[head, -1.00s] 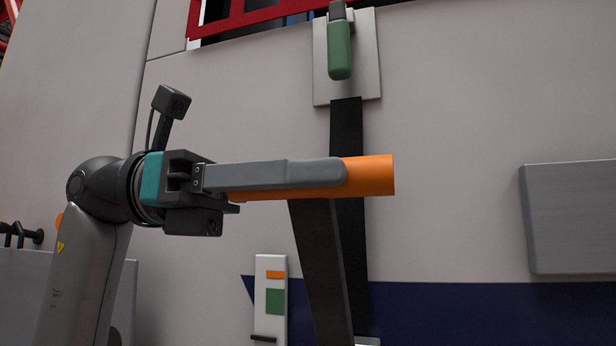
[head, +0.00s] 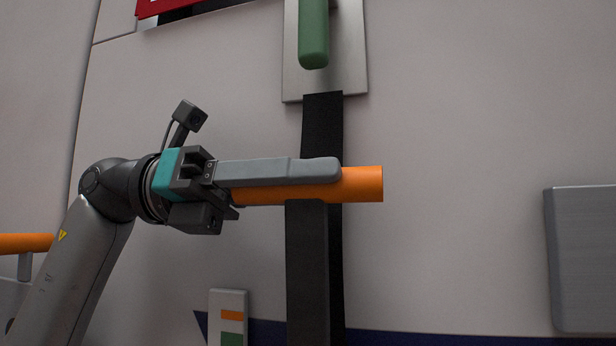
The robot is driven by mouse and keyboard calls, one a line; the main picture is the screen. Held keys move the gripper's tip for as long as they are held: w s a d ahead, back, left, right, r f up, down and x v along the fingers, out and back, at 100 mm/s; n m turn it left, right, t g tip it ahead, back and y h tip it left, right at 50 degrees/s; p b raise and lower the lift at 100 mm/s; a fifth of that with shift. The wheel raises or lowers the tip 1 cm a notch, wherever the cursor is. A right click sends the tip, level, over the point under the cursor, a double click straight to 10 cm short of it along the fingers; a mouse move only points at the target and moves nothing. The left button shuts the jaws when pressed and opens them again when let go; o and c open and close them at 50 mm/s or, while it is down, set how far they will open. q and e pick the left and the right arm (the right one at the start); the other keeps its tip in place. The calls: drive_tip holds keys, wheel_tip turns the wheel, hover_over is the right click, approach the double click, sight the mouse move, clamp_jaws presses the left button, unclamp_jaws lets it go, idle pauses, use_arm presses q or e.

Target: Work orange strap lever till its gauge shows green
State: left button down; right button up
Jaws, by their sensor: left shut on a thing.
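The lever has an orange crossbar grip (head: 362,184) on a dark flat arm (head: 307,270) that runs down out of the picture. My left gripper (head: 332,178) comes from the left and is shut on the orange grip, whose right end sticks out past the fingers. A black strap (head: 322,120) runs behind the lever, up to a metal plate with a green handle-like piece. The white gauge (head: 229,297) is at the lower left, with an orange mark above a green one. Its lower part is cut off, and no pointer shows. My right gripper is not in view.
The metal plate (head: 352,60) and green piece (head: 314,35) are above the lever. A grey box (head: 585,260) sticks out of the pale wall at right. Another orange bar (head: 25,243) is at the left edge, behind my arm.

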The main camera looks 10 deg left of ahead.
use_arm(q)
drive_tip(key=shift+w+f, duration=0.2)
drive_tip(key=shift+f, duration=0.15)
drive_tip(key=c, duration=1)
unclamp_jaws()
drive_tip(key=o, duration=0.4)
drive_tip(key=shift+w, duration=0.2)
drive_tip(key=shift+s+r, duration=0.1)
drive_tip(key=a+b, duration=0.1)
drive_tip(key=a, duration=1.1)
drive_tip(key=shift+b, duration=0.3)
